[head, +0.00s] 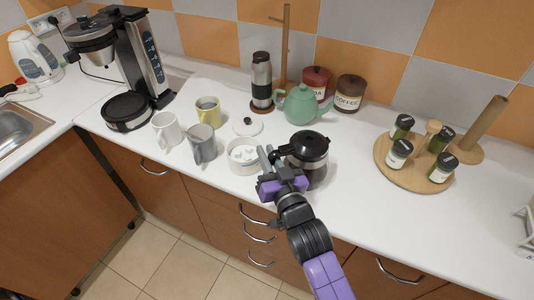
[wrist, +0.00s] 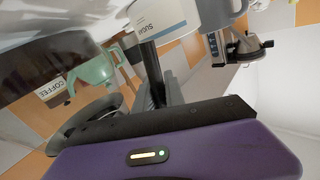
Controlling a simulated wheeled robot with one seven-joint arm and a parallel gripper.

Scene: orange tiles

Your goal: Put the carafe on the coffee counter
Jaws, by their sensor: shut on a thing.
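The carafe (head: 314,171), dark glass with a black lid, is upright at the front edge of the white counter (head: 350,215), right of the sugar bowl. I cannot tell whether its base touches the counter. My gripper (head: 270,156) is at the carafe's left side, shut on it at the handle; the fingers partly hide the grip. In the wrist view the fingers (wrist: 152,72) show beside dark glass (wrist: 35,45) at the left, which looks like the carafe. The coffee machine (head: 150,55) stands at the back left, with a round black plate (head: 127,112) at its foot.
A white sugar bowl (head: 240,160) stands close left of my gripper, its lid (head: 247,126) behind it. Three mugs (head: 203,143) stand further left. A green teapot (head: 300,105) is behind the carafe. A round spice tray (head: 415,175) is right, with bare counter between.

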